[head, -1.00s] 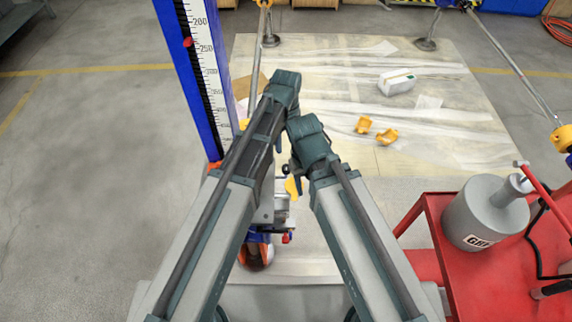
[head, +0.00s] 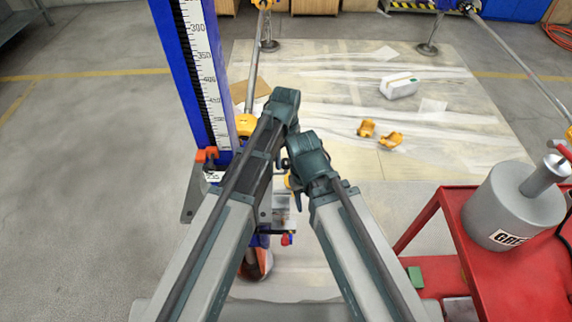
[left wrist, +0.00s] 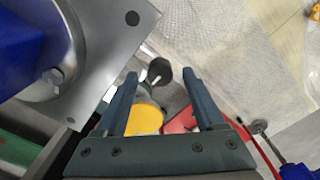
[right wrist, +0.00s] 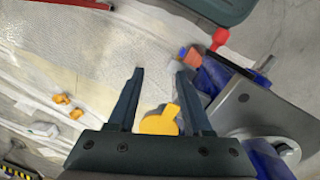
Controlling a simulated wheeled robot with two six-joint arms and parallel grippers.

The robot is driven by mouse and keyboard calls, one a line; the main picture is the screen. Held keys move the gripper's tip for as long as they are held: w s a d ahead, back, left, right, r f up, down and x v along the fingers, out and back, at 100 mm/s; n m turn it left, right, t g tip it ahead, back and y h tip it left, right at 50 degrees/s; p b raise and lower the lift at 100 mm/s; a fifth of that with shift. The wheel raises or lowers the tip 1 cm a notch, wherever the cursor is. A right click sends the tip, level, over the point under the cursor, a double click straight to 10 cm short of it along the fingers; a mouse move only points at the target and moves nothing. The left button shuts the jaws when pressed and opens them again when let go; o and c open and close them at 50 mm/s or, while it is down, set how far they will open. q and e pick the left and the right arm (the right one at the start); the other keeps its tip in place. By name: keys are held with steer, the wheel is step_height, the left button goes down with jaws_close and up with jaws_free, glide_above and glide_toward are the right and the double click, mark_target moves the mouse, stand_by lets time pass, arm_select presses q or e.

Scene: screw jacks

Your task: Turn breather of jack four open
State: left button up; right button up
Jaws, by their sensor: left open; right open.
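A jack with a blue body and a grey plate shows in the left wrist view, its blue body (left wrist: 22,50) at the left and its plate (left wrist: 105,45) beside it. A dark round knob (left wrist: 157,73) lies between and beyond the fingers of my left gripper (left wrist: 160,80), which is open and empty, with a yellow part (left wrist: 145,118) below the knob. In the right wrist view a yellow tab (right wrist: 161,120) shows between the open fingers of my right gripper (right wrist: 160,74); contact cannot be told. My arms hide most of the jack in the head view. I cannot identify the breather.
A blue column with a scale (head: 205,75) stands left of my arms. A red cart (head: 450,225) carrying a grey canister (head: 510,205) stands at the right. Yellow pieces (head: 390,140) and a white box (head: 399,87) lie on the sheeted floor ahead. Floor at the left is clear.

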arm_select(q)
steer(key=shift+f, duration=0.4)
arm_select(e)
steer(key=shift+f, duration=0.4)
arm_select(q)
jaws_close()
